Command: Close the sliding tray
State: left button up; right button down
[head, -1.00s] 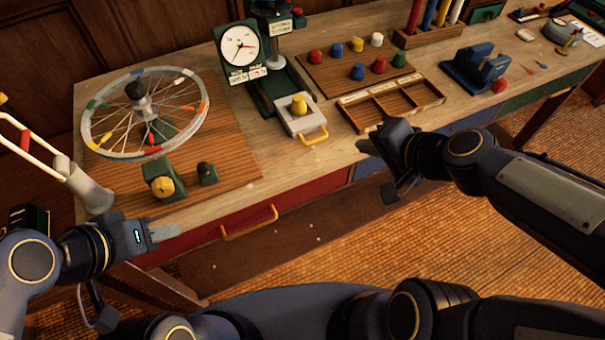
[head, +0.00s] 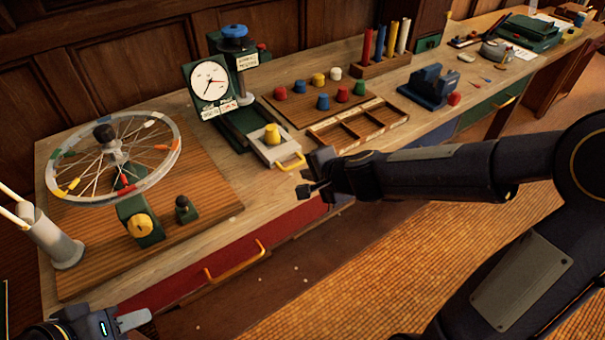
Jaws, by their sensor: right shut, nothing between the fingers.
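The sliding tray (head: 264,150) is a pale grey tray standing out at the front of the green base of a dial instrument (head: 209,88). A yellow weight (head: 272,134) stands upright on it, and a yellow handle (head: 292,162) is on its front. The tray is pulled out towards the bench's front edge. My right gripper (head: 306,178) is shut and empty, just in front and to the right of the handle. Whether it touches the handle is unclear. My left gripper (head: 133,319) is low at the left, away from the tray; its finger opening cannot be made out.
A spoked wheel (head: 173,136) on a wooden board stands left of the instrument. A divided wooden tray (head: 318,133) and a board with coloured pegs (head: 297,108) lie to the right. A red drawer (head: 190,260) with a yellow handle is below the bench top.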

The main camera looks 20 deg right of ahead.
pick_arm(q)
jog(key=shift+r, duration=0.2)
pick_arm(e)
jog(key=shift+w+a+f, duration=0.1)
jog(key=shift+w+a, duration=0.15)
jog(key=shift+w, duration=0.35)
jog(key=shift+w+a+f, duration=0.1)
jog(key=shift+w+a, duration=0.15)
jog(key=shift+w, duration=0.3)
jog(key=shift+r, duration=0.1)
